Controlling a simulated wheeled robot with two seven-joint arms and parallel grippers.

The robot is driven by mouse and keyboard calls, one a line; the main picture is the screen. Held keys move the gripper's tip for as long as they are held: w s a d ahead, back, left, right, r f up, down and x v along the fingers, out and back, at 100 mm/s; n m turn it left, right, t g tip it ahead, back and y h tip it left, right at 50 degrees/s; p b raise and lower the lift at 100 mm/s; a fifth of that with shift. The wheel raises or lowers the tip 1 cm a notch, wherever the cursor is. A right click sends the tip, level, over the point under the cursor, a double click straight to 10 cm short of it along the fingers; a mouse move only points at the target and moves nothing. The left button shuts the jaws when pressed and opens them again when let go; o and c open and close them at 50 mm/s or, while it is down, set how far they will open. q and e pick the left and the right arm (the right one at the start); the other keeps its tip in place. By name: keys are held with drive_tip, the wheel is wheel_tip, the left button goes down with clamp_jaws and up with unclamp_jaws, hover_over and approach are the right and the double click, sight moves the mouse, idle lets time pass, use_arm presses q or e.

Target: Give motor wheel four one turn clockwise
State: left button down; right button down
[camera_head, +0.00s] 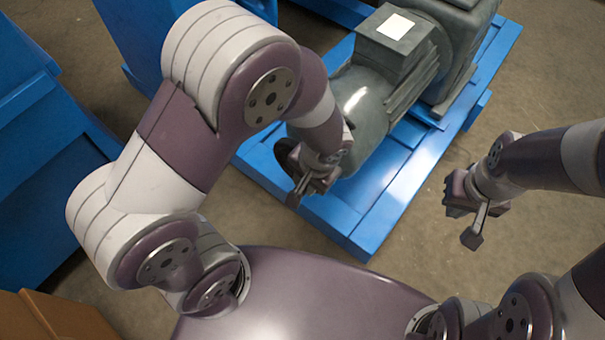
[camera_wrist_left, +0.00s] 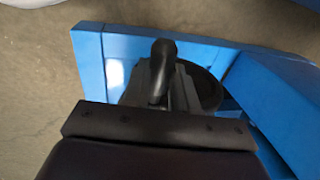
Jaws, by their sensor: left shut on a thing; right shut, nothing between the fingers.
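A grey motor (camera_head: 362,108) sits on a blue base frame (camera_head: 375,195). A dark wheel (camera_head: 284,154) shows at the motor's near end, mostly hidden by my left arm. My left gripper (camera_head: 300,190) is at this wheel. In the left wrist view, the black round wheel (camera_wrist_left: 206,88) lies just beyond the gripper (camera_wrist_left: 158,95). The left fingers are shut on a dark upright handle (camera_wrist_left: 163,55) by the wheel's rim; the fingers hide part of it. My right gripper (camera_head: 476,218) is shut and empty, right of the base frame and apart from it. No number on the wheel is readable.
A larger grey housing (camera_head: 465,40) stands behind the motor. Blue structures (camera_head: 40,140) fill the left side, and an orange-brown box (camera_head: 50,315) is at the lower left. Bare floor (camera_head: 540,90) lies to the right.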

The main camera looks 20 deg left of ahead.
use_arm(q)
drive_tip(key=shift+d+f, duration=0.15)
idle(0.3)
drive_tip(key=c, duration=0.9)
unclamp_jaws()
wheel_tip(320, 180, up, 12)
drive_tip(key=s+d+p, duration=0.1)
drive_tip(key=d+p, duration=0.1)
drive_tip(key=p, duration=0.5)
drive_tip(key=shift+d+r, duration=0.15)
drive_tip(key=shift+r, duration=0.1)
drive_tip(key=shift+c, duration=0.3)
